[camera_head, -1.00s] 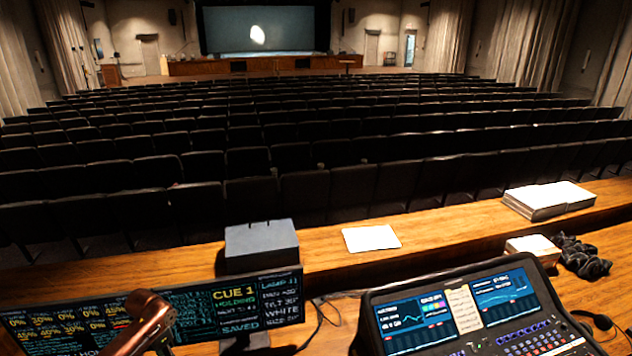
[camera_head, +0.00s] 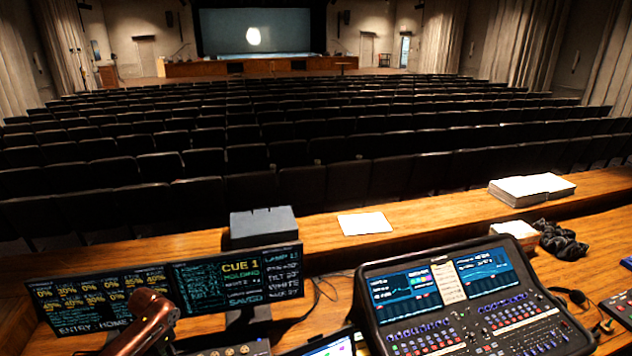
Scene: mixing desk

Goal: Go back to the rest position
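Neither of my grippers shows in the head view. The mixing console (camera_head: 462,318), with two lit screens, stands on the wooden desk (camera_head: 250,243) at the lower right. A wide pair of monitors (camera_head: 237,277) stands at the lower left, showing lighting cues. A copper-brown, jointed metallic thing (camera_head: 148,318) rises in front of the left monitor; I cannot tell whether it is a lamp or part of me.
A grey box (camera_head: 264,226), a white sheet (camera_head: 365,223) and a paper stack (camera_head: 530,189) lie on the raised ledge. Dark cables (camera_head: 560,240) lie right of the console, and a tablet (camera_head: 330,345) is at the bottom edge. Rows of seats (camera_head: 290,150) fill the hall beyond.

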